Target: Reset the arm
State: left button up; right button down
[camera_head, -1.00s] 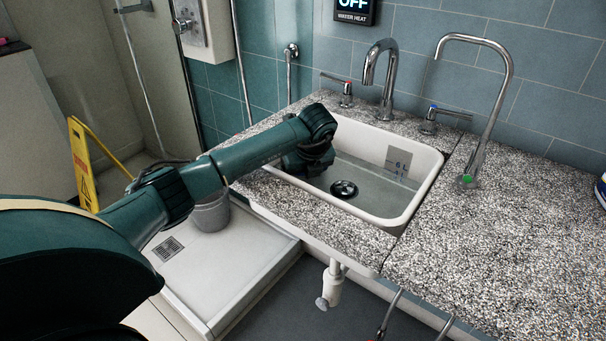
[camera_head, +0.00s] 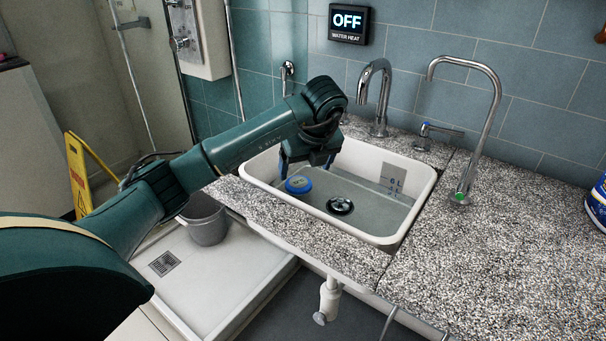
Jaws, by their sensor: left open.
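My left arm reaches in from the left, over the near left rim of the white sink (camera_head: 400,230). My left gripper (camera_head: 307,168) points down into the sink, with its fingers apart and nothing seen between them. A round blue puck-like object (camera_head: 298,184) lies in the sink just below the gripper, near the left wall. I cannot tell whether a finger touches it. My right gripper is not in view.
A black drain (camera_head: 340,205) is in the basin. A curved faucet (camera_head: 378,95) and a taller spout (camera_head: 490,110) stand behind and right. A grey bucket (camera_head: 207,225) and yellow sign (camera_head: 78,175) are left.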

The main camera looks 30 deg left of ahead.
pick_arm(q)
jog(key=shift+s+d+r, duration=0.1)
jog(key=shift+d+r, duration=0.05)
jog(key=shift+r, duration=0.3)
